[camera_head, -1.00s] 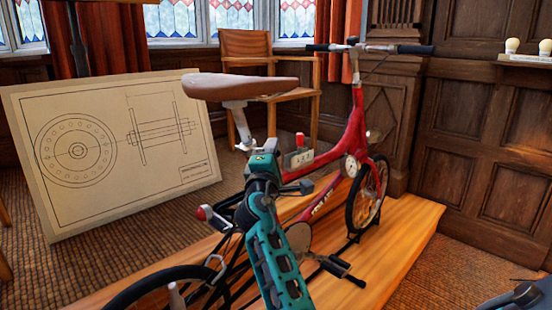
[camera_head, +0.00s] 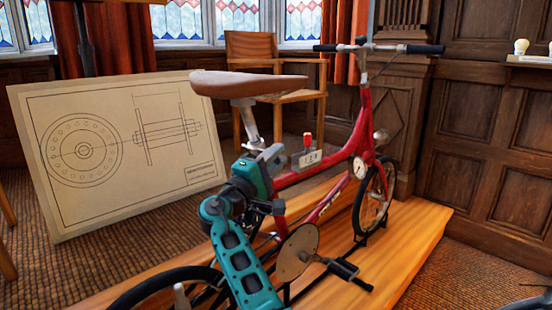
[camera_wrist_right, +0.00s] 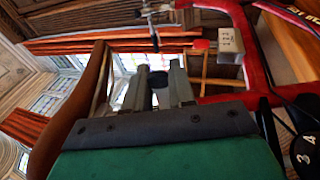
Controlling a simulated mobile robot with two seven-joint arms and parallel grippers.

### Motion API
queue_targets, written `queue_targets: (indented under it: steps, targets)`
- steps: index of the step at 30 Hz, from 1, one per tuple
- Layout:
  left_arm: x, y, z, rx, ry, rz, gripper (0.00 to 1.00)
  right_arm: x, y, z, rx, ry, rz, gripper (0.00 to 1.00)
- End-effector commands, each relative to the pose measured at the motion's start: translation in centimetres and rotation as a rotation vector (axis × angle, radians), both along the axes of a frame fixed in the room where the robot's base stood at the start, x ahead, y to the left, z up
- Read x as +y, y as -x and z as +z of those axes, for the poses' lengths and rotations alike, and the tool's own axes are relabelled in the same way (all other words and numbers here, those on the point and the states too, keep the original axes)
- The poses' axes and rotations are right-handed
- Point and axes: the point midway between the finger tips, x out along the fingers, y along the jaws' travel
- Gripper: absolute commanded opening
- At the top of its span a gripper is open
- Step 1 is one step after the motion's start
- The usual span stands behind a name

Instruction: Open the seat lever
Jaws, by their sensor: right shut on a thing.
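The red bicycle (camera_head: 352,135) stands upright with its brown seat (camera_head: 245,84) on a silver seat post (camera_head: 251,122). My right gripper (camera_head: 272,153) is at the foot of the seat post, where the post meets the red frame. In the right wrist view its two grey fingers (camera_wrist_right: 158,92) are close around a small dark piece, the seat lever (camera_wrist_right: 157,79). The gripper is shut on it. In the head view the lever is hidden by the gripper. My left gripper is not in view.
The bicycle stands on a wooden platform (camera_head: 405,245). A box with number dials (camera_head: 308,158) and a red knob sits on the frame, close right of the gripper. A drafting board (camera_head: 120,150) leans at left, and a wooden chair (camera_head: 250,48) stands behind.

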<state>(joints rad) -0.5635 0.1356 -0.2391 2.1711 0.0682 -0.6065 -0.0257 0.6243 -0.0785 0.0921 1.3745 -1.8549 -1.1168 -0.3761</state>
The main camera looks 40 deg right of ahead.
Motion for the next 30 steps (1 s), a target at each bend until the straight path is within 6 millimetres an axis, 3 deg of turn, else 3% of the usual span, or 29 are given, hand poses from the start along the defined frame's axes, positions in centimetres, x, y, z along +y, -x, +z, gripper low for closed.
queue_targets:
  steps: [8, 9, 15, 23, 30]
  targets:
    - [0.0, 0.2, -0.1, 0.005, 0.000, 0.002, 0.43, 0.0, 0.1, 0.0, -0.001, -0.001, -0.004, 0.00]
    - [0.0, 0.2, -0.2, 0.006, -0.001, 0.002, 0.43, 0.0, 0.1, 0.0, -0.001, -0.001, -0.004, 0.27]
    - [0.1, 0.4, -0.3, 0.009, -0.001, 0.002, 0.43, 0.0, 0.0, 0.0, 0.001, -0.001, -0.002, 0.45]
    - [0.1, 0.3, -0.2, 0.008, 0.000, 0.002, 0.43, 0.2, 0.1, -0.1, 0.001, -0.001, 0.000, 0.45]
    - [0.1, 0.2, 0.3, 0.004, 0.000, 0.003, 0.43, 3.3, 0.9, -1.1, 0.004, -0.002, 0.002, 0.45]
